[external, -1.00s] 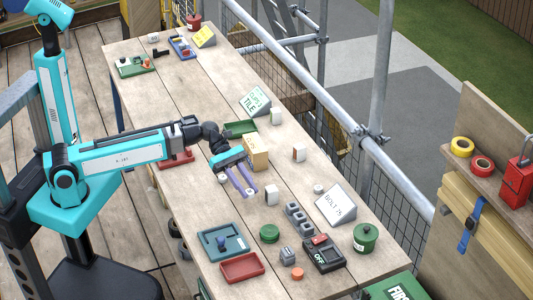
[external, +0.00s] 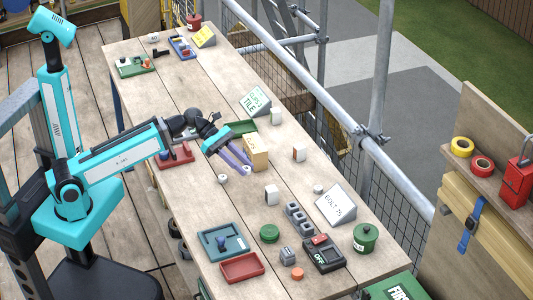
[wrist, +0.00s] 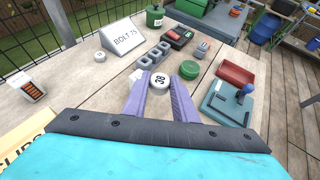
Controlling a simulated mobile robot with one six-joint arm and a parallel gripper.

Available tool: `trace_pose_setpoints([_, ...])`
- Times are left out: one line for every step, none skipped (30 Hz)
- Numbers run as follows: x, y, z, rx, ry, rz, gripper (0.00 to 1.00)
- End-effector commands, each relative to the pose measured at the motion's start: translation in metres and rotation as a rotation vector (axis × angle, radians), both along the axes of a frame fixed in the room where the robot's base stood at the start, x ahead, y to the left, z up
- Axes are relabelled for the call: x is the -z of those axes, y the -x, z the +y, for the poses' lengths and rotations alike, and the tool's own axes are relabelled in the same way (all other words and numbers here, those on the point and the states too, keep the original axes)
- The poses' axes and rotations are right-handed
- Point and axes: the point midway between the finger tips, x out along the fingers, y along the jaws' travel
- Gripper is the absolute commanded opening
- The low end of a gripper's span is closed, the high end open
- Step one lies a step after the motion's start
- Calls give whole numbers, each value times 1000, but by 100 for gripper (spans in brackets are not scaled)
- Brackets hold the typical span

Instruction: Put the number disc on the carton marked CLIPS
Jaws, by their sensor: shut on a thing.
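The number disc (wrist: 160,83) is white with a black 38 and sits between the purple fingertips of my gripper (wrist: 159,88) in the wrist view. The gripper is shut on it. In the external view my gripper (external: 242,160) is over the table, just left of the tan carton (external: 257,155), and the disc is small at the fingertips. The carton, marked CLIPS, also shows partly at the lower left of the wrist view (wrist: 24,145). I cannot tell the exact height of the disc above the table.
A white round piece (external: 222,179) lies left of the fingers. A white block (external: 271,195), grey blocks (external: 298,218) and the BOLT sign (external: 337,204) stand nearer the front. A green tray (external: 240,127) lies behind the carton.

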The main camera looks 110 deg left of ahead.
Motion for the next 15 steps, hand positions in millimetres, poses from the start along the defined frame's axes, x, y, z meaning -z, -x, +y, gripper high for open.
trace_pose_setpoints([3,5,7,-19,-2,-1,4])
trace_pose_setpoints([2,7,10,-28,-2,-1,4])
trace_pose_setpoints([0,11,14,-41,-3,0,4])
trace_pose_setpoints([-1,13,17,-51,-3,1,4])
trace_pose_setpoints([-2,16,20,-60,-3,2,4])
trace_pose_setpoints([-4,20,24,-74,-3,2,4])
trace_pose_setpoints([-5,23,27,-84,-4,2,4])
trace_pose_setpoints([-5,25,29,-92,-4,3,4])
trace_pose_setpoints([-7,29,33,-104,-3,3,4])
trace_pose_setpoints([-8,32,36,-114,-4,4,4])
trace_pose_setpoints([-8,35,38,-123,-4,5,4])
trace_pose_setpoints([-10,39,42,-135,-4,6,4])
trace_pose_setpoints([-11,42,44,-144,-5,6,4])
trace_pose_setpoints([-11,45,46,-153,-5,6,4])
trace_pose_setpoints([-13,49,49,-165,-4,5,4])
